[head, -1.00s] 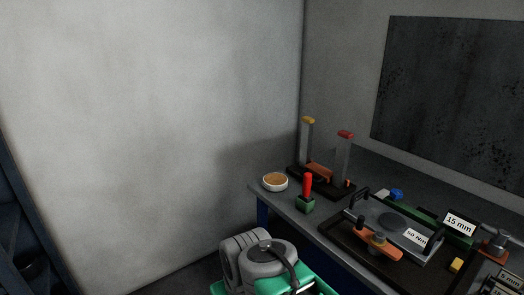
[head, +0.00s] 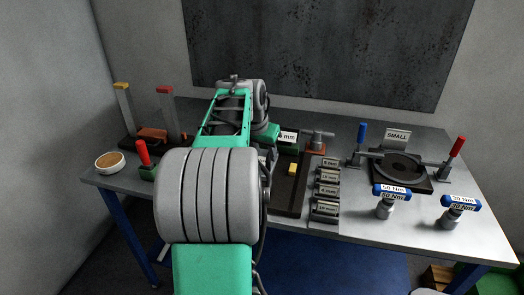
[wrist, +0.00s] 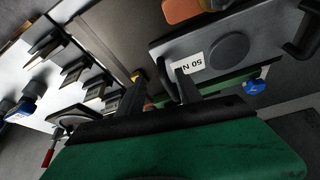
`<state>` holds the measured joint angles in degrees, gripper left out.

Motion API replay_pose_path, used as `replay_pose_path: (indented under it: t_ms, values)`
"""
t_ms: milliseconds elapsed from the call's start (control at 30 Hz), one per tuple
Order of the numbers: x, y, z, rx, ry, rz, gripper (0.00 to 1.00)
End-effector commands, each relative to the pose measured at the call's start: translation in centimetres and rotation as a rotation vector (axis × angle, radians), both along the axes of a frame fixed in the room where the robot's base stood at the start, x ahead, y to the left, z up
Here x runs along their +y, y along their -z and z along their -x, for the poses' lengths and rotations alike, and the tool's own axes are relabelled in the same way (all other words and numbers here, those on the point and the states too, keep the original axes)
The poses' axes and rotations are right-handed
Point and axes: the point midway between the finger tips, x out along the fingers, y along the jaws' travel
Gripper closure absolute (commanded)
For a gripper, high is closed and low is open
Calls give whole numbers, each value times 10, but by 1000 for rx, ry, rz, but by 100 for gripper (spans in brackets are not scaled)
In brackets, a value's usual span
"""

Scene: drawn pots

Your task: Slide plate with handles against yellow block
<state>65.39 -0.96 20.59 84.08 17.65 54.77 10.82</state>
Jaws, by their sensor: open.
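The plate with handles (wrist: 245,50) is a grey slab with a dark round disc, a 50 Nm label and a black handle at each end in the wrist view. My arm hides it in the head view. The yellow block (head: 292,169) sits on the dark tray in the head view; in the wrist view a little of it (wrist: 137,76) shows beyond my left finger. My gripper (wrist: 160,90) is open, its fingers near the plate's near handle (wrist: 166,78). I cannot tell whether they touch it. The fingers are hidden in the head view.
The dark tray (head: 283,198) lies on the workbench. Labelled grey blocks (head: 326,190) stand right of it. Farther right are a SMALL-signed fixture (head: 402,168) and two blue-topped tools (head: 388,201). A red-handled tool (head: 143,155) and a round dish (head: 109,162) are at left.

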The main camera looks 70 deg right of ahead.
Motion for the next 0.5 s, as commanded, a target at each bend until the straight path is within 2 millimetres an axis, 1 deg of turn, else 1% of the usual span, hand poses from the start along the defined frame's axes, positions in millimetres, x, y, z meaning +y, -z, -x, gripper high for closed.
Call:
replay_pose_path:
  t_ms: [200, 300, 400, 500]
  values:
    - [-14, 37, 1, 2, -1, -4, 59]
    - [-20, 51, 0, 1, -3, -3, 59]
    - [-24, 61, 0, 0, -3, -1, 59]
    - [-26, 64, 0, 1, -4, 0, 59]
